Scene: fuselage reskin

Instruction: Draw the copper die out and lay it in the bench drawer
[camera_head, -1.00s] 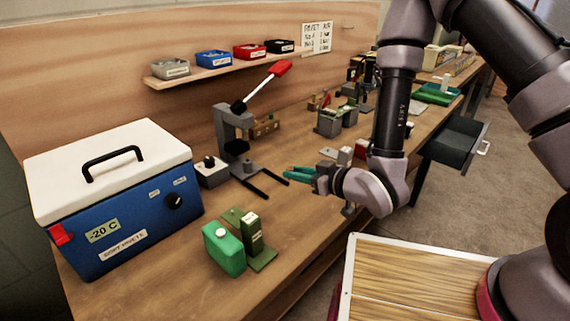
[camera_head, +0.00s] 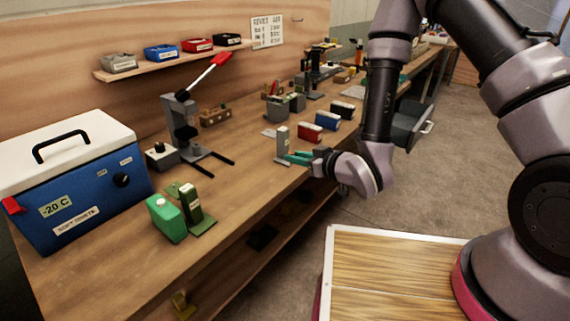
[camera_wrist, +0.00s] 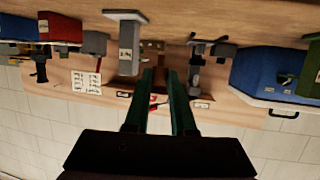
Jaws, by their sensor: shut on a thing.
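My gripper (camera_head: 300,158) has green fingers and points left over the bench, beside a grey upright block (camera_head: 282,139) on a flat base. In the wrist view the two fingers (camera_wrist: 160,78) are close together with a narrow gap, and the grey block (camera_wrist: 124,45) stands just left of their tips. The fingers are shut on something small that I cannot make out. I cannot pick out the copper die by its colour in either view. The bench drawer (camera_head: 416,131) is dark grey, pulled out, behind and right of my wrist; its inside is mostly hidden by my arm.
Red (camera_head: 312,132) and blue (camera_head: 327,120) boxes stand behind the grey block. The bench front between can and gripper is clear.

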